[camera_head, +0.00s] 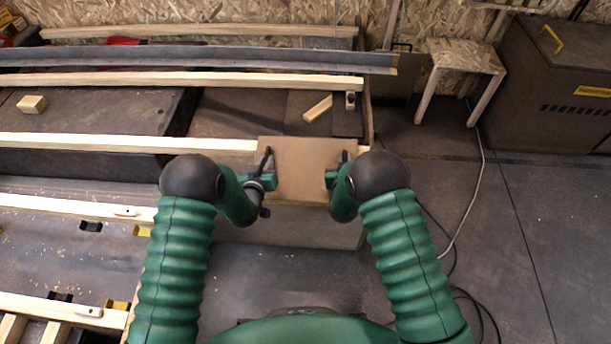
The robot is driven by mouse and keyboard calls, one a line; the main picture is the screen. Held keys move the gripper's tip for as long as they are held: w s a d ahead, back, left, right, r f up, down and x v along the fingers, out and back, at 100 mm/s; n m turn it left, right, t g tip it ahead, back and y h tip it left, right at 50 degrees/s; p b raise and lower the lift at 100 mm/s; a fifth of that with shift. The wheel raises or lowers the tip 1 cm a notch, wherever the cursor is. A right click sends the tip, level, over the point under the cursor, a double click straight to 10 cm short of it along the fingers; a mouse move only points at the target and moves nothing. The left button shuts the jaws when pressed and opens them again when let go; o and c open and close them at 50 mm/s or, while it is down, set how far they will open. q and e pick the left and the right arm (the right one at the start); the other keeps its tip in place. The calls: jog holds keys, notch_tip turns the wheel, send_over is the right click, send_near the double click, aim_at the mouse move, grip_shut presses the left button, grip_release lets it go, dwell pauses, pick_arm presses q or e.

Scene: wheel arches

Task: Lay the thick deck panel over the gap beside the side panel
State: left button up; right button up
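A flat brown panel (301,172), which I take for the thick deck panel, lies level between my two grippers. It covers part of a long pale rail, which shows again just past its right edge. My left gripper (265,163) is at the panel's left edge and my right gripper (338,163) at its right edge. A dark finger of each shows over the panel's edge. The other fingers are hidden, so I cannot tell whether they close on it. Below the panel is a grey box-like face (300,222). I cannot tell which part is the side panel or where the gap is.
Pale rails (120,142) and a long grey beam (200,57) run left to right. Small wood blocks (318,108) and (32,104) lie among them. A wooden stool (461,62) and a dark cabinet (555,85) stand at the back right. Cables cross the open floor (520,240).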

pick_arm(q)
jog(key=o, duration=0.4)
jog(key=shift+r, duration=0.2)
jog(key=shift+c, duration=0.2)
pick_arm(e)
jog(key=o, duration=0.4)
jog(key=shift+r, duration=0.25)
jog(key=shift+c, duration=0.2)
pick_arm(q)
jog(key=shift+f, duration=0.1)
pick_arm(e)
jog(key=shift+f, duration=0.1)
pick_arm(q)
jog(key=v, duration=1.1)
jog(key=shift+s+a, duration=0.1)
jog(key=shift+s, duration=0.3)
pick_arm(e)
jog(key=shift+s, duration=0.1)
jog(key=v, duration=1.2)
pick_arm(q)
jog(key=shift+o, duration=0.5)
jog(key=o, duration=1.1)
jog(key=shift+o, duration=0.2)
